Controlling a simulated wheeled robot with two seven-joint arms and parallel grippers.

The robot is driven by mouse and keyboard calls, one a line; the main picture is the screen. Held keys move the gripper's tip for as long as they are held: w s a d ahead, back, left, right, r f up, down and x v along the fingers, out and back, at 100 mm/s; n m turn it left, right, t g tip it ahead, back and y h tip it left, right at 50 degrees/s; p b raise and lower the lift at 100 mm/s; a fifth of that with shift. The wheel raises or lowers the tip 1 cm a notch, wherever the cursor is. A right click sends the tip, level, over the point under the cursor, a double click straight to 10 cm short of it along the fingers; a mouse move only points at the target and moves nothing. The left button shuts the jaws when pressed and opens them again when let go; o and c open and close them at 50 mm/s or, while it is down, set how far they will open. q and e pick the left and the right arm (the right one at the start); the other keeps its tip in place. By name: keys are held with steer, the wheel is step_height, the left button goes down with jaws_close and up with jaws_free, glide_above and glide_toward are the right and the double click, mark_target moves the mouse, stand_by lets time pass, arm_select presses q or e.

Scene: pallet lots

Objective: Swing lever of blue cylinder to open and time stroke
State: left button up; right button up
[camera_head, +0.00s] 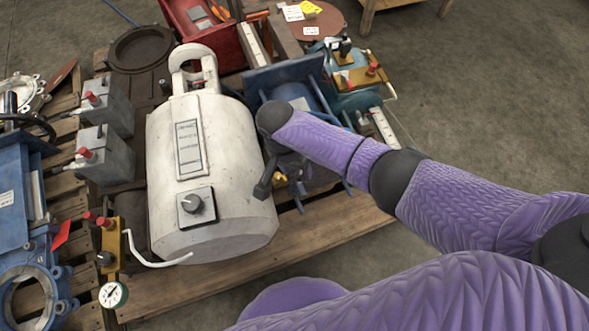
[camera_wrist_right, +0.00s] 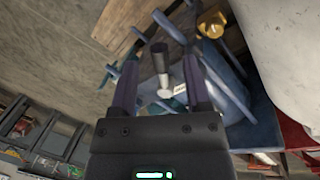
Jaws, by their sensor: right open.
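The blue cylinder (camera_head: 286,80) with square blue end plates and tie rods lies on the pallet right of the white tank, partly hidden by my right arm. Blue plates and rods also show in the right wrist view (camera_wrist_right: 243,112). There, a lever with a black grip (camera_wrist_right: 160,58) and a pale metal shank stands between the fingers of my right gripper (camera_wrist_right: 161,75), which is open. I cannot tell whether either finger touches it. In the head view my right gripper (camera_head: 284,184) is dark, low beside the white tank, and hides the lever. My left gripper is not in view.
The white tank (camera_head: 208,150) with a knob stands close left of my gripper. A teal unit with brass block (camera_head: 361,78) lies beyond my forearm. Grey boxes with red knobs (camera_head: 105,150) and a gauge (camera_head: 113,295) are left. Concrete floor (camera_head: 480,100) at right is clear.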

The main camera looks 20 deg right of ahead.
steer(key=shift+x, duration=0.8)
steer(key=shift+r, duration=0.1)
jaws_close()
stand_by(0.4)
